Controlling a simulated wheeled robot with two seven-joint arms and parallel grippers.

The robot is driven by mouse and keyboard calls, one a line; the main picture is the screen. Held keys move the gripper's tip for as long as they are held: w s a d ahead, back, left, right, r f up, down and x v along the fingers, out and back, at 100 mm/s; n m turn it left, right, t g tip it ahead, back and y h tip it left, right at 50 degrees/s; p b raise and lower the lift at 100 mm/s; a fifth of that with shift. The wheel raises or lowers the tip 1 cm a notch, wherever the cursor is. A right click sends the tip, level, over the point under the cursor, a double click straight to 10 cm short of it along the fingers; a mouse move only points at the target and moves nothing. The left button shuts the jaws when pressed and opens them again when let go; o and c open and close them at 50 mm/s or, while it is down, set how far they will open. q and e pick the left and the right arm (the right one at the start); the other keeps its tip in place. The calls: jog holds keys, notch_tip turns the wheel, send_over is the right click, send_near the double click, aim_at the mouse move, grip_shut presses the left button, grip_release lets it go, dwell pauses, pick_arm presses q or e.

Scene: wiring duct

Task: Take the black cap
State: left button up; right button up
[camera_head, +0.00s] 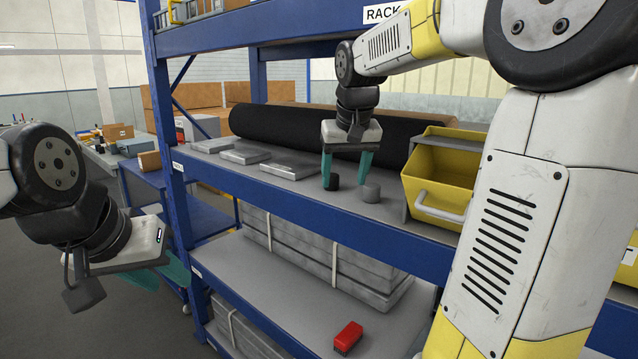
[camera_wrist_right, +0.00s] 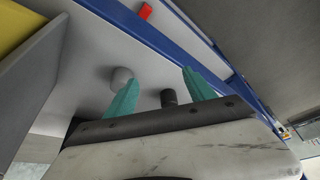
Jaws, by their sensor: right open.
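The black cap (camera_head: 332,183) is a small dark cylinder standing on the upper shelf, near its front. My right gripper (camera_head: 346,178) is open and points down above the shelf, its teal fingers apart. In the head view the black cap is by its left fingertip; contact cannot be told. In the right wrist view the black cap (camera_wrist_right: 168,97) appears between the fingers, partly hidden by the gripper body. A similar grey cap (camera_head: 370,192) stands just right of the black one; it also shows in the right wrist view (camera_wrist_right: 122,76). My left gripper (camera_head: 172,245) is open and empty, left of the rack.
Flat grey boxes (camera_head: 290,169) lie on the shelf to the left. A long black roll (camera_head: 270,122) lies behind. A yellow bin (camera_head: 443,172) stands close on the right. A red block (camera_head: 348,337) sits on the lower shelf. Blue rack posts (camera_head: 166,130) and beams edge the shelf.

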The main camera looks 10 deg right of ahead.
send_near(332, 175)
jog(key=x, duration=0.5)
jog(key=shift+f, duration=0.25)
jog(key=x, duration=0.5)
jog(key=shift+w, duration=0.15)
jog(key=shift+c, duration=0.4)
grip_shut()
